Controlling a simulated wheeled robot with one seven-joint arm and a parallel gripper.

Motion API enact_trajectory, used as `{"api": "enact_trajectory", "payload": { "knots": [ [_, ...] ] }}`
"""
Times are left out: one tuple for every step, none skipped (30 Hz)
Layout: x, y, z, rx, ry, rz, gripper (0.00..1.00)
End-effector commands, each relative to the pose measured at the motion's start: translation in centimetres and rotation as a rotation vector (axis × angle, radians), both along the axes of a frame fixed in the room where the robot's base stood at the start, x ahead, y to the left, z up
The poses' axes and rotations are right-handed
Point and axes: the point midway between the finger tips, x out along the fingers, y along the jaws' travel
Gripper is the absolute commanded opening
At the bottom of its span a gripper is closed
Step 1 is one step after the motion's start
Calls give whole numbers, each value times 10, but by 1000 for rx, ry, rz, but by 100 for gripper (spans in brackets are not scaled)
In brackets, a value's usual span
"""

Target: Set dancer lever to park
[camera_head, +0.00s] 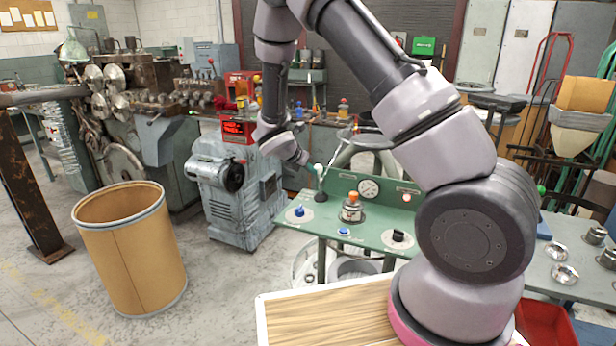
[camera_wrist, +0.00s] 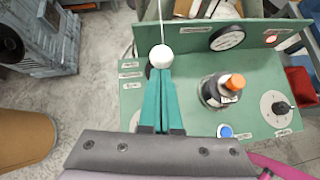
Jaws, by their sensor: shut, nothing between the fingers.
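The dancer lever shows as a white ball knob (camera_wrist: 161,57) in the wrist view, at the left end of the green panel. In the head view the knob (camera_head: 318,169) stands at the panel's back left. My gripper (camera_wrist: 160,71) has its teal fingers together with nothing held between them. The fingertips are right at the near side of the knob; I cannot tell whether they touch it. The fingers hide the lever's shaft in the wrist view. The small label plates (camera_wrist: 130,75) left of the knob are too small to read.
The green panel (camera_head: 345,256) carries a dial gauge (camera_head: 369,190), an orange-topped device (camera_head: 351,208), a blue button (camera_head: 343,231) and a black knob (camera_head: 398,236). A fibre drum (camera_head: 132,255) stands on the floor at left. A grey machine (camera_head: 228,190) stands behind.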

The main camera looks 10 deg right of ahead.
Motion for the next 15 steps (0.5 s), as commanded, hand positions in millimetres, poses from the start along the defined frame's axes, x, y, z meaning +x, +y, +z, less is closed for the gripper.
{"api": "enact_trajectory", "payload": {
  "knots": [
    [7, -6, 6, 29, 23, -9, 0],
    [10, -9, 7, 45, 45, -11, 0],
    [14, -11, 9, 54, 62, -6, 0],
    [16, -13, 9, 48, 61, -5, 0],
    [20, -15, 11, 48, 60, -5, 0],
    [24, -19, 13, 45, 60, -5, 0],
    [28, -21, 14, 46, 60, -4, 0],
    [32, -24, 15, 46, 60, -4, 0],
    [36, -28, 17, 44, 61, -3, 0],
    [40, -30, 17, 44, 60, -4, 0],
    [43, -33, 18, 44, 60, -3, 0],
    [48, -36, 19, 45, 61, -3, 0],
    [51, -38, 19, 45, 61, -4, 0],
    [54, -41, 20, 44, 60, -3, 0],
    [59, -44, 20, 44, 60, -3, 0]
  ]
}}
